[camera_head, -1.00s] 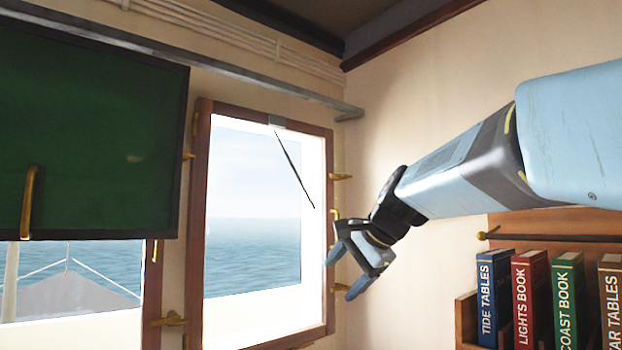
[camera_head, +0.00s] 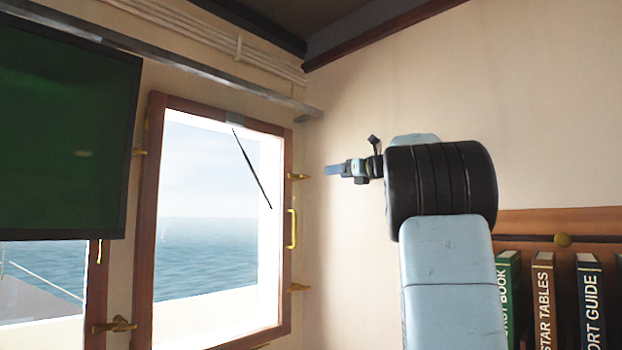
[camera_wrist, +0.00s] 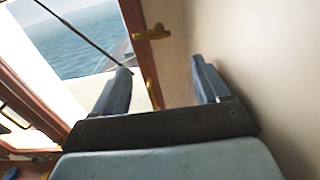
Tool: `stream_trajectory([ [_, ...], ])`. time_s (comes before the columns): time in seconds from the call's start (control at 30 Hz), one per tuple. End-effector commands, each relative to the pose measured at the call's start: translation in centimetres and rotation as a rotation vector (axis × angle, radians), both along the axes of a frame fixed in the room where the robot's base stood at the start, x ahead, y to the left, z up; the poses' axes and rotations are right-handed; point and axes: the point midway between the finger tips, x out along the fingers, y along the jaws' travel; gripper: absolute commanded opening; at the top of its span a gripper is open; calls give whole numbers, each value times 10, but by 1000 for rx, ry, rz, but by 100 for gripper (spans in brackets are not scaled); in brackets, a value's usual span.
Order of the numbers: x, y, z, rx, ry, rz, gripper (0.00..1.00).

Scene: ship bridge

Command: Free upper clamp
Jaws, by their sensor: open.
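The upper clamp (camera_head: 298,177) is a brass piece on the right side of the wooden window frame (camera_head: 285,250). It sticks out to the right over the wall, roughly level. In the wrist view a brass clamp (camera_wrist: 152,33), apparently the same one, lies above and between my fingers. My gripper (camera_head: 335,169) is to the right of the upper clamp in the head view, at about its height, pointing left. In the wrist view my gripper (camera_wrist: 162,82) is open, with nothing between its fingers. A gap shows between gripper and clamp; its depth is hard to judge.
A brass handle (camera_head: 291,228) and a lower clamp (camera_head: 298,287) sit below on the same frame side. A green panel (camera_head: 60,140) hangs at left. A bookshelf (camera_head: 560,222) with several books stands at lower right. The wall (camera_head: 345,260) below my gripper is bare.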

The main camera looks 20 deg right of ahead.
Motion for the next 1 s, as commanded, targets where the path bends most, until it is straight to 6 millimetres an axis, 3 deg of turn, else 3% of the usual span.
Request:
stream_trajectory([
  [0.7,105,45,-1,-4,0,3,74],
  [1.0,122,51,0,-4,-1,0,74],
])
